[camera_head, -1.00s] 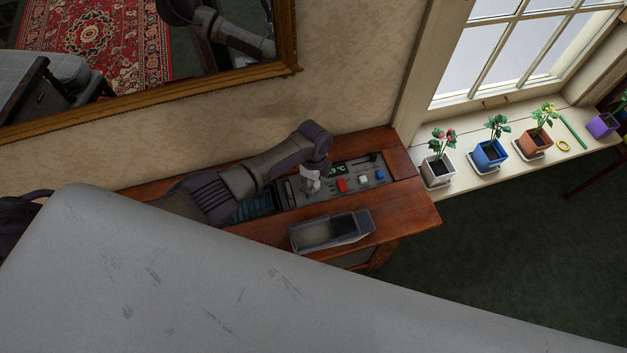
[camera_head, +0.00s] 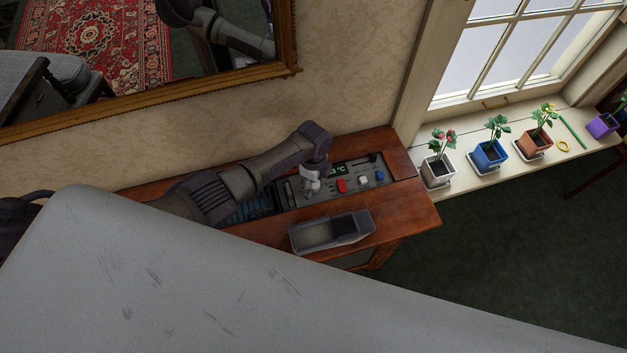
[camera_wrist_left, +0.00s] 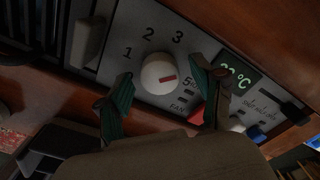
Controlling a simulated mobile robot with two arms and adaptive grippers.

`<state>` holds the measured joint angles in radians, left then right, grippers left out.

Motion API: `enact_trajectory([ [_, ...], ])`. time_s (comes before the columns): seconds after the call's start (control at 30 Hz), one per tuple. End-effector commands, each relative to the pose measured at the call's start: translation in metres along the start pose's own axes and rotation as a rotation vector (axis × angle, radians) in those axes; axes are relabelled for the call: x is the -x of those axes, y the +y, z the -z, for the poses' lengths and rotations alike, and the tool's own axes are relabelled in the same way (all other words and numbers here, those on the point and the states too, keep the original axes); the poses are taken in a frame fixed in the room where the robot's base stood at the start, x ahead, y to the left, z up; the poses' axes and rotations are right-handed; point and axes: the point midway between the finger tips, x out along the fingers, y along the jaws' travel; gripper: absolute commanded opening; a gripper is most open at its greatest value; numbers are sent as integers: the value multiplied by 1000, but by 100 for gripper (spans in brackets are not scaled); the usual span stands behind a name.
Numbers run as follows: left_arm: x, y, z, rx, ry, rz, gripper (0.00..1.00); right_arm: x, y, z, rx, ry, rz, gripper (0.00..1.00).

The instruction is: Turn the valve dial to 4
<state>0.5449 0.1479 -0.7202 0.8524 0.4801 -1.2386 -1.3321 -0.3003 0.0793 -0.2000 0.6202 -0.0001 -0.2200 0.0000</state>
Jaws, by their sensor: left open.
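The valve dial (camera_wrist_left: 159,75) is a round white knob with a red mark, set on a grey panel (camera_wrist_left: 118,62). In the left wrist view 1, 2, 3 and 5 show around it; no 4 is visible, and a finger covers part of the scale. The red mark points right, towards the side where the 5 is. My left gripper (camera_wrist_left: 161,69) is open, with one finger on either side of the dial; I cannot tell whether they touch it. In the head view my left gripper (camera_head: 311,186) is over the panel and hides the dial. My right gripper is not in view.
The panel also has a green temperature display (camera_wrist_left: 237,76), a red button (camera_head: 341,185), a white button (camera_head: 363,180) and a blue button (camera_head: 380,176). A grey open bin (camera_head: 318,237) stands on the wooden table (camera_head: 411,212) in front. Potted plants line the windowsill to the right.

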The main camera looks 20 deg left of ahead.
Motion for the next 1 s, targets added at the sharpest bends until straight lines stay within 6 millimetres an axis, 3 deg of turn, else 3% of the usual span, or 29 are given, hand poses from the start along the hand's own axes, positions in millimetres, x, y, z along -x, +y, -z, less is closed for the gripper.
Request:
enact_trajectory([
  [0.27, 18, -1, 0, 0, 1, 2, 67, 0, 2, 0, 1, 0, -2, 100],
  [0.7, 104, -1, 0, 0, 1, 3, 67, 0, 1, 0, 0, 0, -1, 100],
  [1.0, 120, 0, 0, 0, -1, 0, 67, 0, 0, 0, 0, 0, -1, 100],
])
